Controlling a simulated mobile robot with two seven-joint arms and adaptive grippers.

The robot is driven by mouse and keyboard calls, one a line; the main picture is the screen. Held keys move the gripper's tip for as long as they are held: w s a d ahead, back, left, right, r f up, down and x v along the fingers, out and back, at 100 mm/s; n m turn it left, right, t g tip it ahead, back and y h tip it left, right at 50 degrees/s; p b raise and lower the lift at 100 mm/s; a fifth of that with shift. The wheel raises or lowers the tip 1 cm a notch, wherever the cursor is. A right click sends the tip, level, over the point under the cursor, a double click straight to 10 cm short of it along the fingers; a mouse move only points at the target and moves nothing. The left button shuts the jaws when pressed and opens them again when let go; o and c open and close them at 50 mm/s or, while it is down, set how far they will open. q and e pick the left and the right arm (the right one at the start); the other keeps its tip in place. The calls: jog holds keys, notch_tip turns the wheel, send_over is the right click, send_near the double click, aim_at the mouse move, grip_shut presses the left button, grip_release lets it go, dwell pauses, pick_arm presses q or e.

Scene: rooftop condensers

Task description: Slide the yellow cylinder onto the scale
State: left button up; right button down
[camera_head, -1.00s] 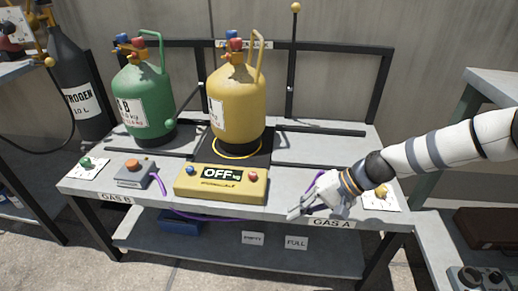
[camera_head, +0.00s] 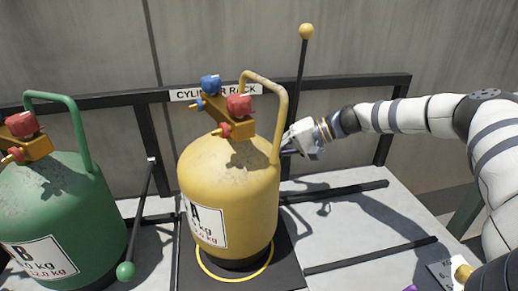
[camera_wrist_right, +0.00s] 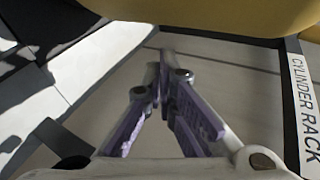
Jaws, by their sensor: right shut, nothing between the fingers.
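The yellow cylinder (camera_head: 230,185) stands upright with its base over the dark scale plate (camera_head: 287,272). The front of the plate's yellow ring (camera_head: 236,279) shows in front of the base; its back is hidden. My right gripper (camera_head: 287,149) is at the cylinder's upper right, by the tall handle; I cannot tell if it touches. In the right wrist view the two fingers (camera_wrist_right: 163,70) are shut together at the tips, with nothing between them. The yellow cylinder's side (camera_wrist_right: 220,14) fills the top of that view. My left gripper is not in view.
A green cylinder (camera_head: 62,215) stands at the left. An upright rod with a yellow knob (camera_head: 306,31) stands behind my right gripper. Black rails (camera_head: 370,255) cross the bench at the right; the bench between them is clear.

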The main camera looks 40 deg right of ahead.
pick_arm(q)
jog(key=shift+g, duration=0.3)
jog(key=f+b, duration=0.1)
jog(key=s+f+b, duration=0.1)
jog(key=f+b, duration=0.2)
jog(key=b, duration=0.1)
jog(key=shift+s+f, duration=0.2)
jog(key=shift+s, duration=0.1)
pick_arm(e)
jog(key=s+a+x, duration=0.1)
jog(key=x, duration=1)
jog(key=shift+a, duration=0.25)
pick_arm(q)
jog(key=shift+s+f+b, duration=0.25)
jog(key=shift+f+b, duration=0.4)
jog(key=shift+b, duration=0.1)
pick_arm(e)
jog(key=shift+w+d, duration=0.8)
jog(key=shift+d, duration=0.2)
pick_arm(q)
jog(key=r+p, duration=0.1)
jog(key=p, duration=0.1)
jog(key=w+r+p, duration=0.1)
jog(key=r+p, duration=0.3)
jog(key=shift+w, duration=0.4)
pick_arm(e)
jog(key=v, duration=1.1)
jog(key=shift+s+d+f, duration=0.15)
jog(key=shift+d, duration=0.05)
